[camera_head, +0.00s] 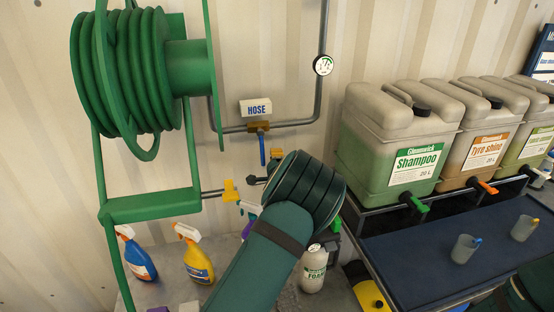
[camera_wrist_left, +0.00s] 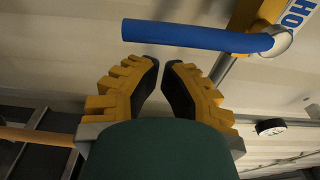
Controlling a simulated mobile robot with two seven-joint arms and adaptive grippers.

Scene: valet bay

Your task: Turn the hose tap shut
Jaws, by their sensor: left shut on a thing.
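The hose tap's blue lever (camera_head: 262,149) hangs down below its brass valve body (camera_head: 259,127), under the HOSE sign (camera_head: 256,108). In the left wrist view the blue lever (camera_wrist_left: 195,36) lies just beyond the fingertips. My left gripper (camera_head: 263,169) is close below and beside the lever, partly hidden by my own green wrist. In the left wrist view my left gripper (camera_wrist_left: 162,64) has its two yellow fingers drawn close together at the tips. What it holds is hidden; the lever does not show between the fingers. My right gripper is out of view.
A green hose reel (camera_head: 133,75) stands at the left. Spray bottles (camera_head: 198,257) and a foam bottle (camera_head: 313,272) stand below. Large jugs (camera_head: 400,140) with coloured taps stand at the right, above a dark blue surface (camera_head: 430,270) with two cups. A gauge (camera_head: 323,65) sits on the pipe.

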